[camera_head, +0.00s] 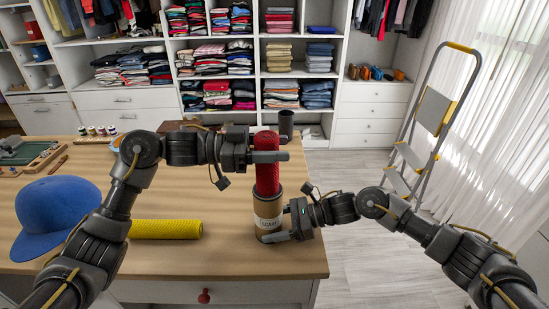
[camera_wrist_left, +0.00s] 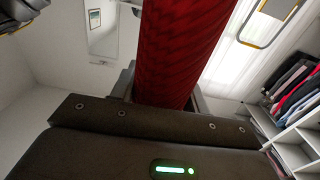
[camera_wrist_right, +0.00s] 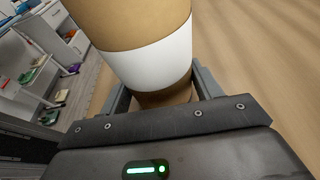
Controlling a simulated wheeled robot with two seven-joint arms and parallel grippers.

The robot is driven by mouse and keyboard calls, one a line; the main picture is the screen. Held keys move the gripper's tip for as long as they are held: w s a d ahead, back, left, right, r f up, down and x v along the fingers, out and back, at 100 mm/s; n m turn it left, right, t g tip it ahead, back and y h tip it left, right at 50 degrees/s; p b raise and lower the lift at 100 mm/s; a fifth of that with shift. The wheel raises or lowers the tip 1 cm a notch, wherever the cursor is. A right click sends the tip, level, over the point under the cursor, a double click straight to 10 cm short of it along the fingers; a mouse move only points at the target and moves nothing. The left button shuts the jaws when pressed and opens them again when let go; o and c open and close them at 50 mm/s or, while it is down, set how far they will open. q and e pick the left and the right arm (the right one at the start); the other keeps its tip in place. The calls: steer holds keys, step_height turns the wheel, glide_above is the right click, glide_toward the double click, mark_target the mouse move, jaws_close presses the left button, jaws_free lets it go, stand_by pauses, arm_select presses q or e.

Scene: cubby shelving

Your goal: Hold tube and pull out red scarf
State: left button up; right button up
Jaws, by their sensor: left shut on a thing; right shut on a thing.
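The brown cardboard tube (camera_head: 268,208) with a white label stands upright near the right end of the wooden table. My right gripper (camera_head: 272,238) is shut on its lower part, and the tube also shows between the fingers in the right wrist view (camera_wrist_right: 145,55). The red scarf (camera_head: 267,178) is a rolled cylinder standing up out of the tube's top; its lower end is hidden inside the tube. My left gripper (camera_head: 268,150) is shut on the scarf's upper part, above the tube. The scarf fills the middle of the left wrist view (camera_wrist_left: 180,50).
A yellow roll (camera_head: 165,229) lies left of the tube, and a blue cap (camera_head: 58,212) sits further left. A dark cylinder (camera_head: 286,122) stands behind the tube. Shelves with folded clothes (camera_head: 210,55) line the back. A stepladder (camera_head: 425,120) stands at right.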

steer(key=o, duration=0.8)
steer(key=shift+o, duration=0.2)
steer(key=v, duration=1.2)
steer(key=shift+r, duration=0.1)
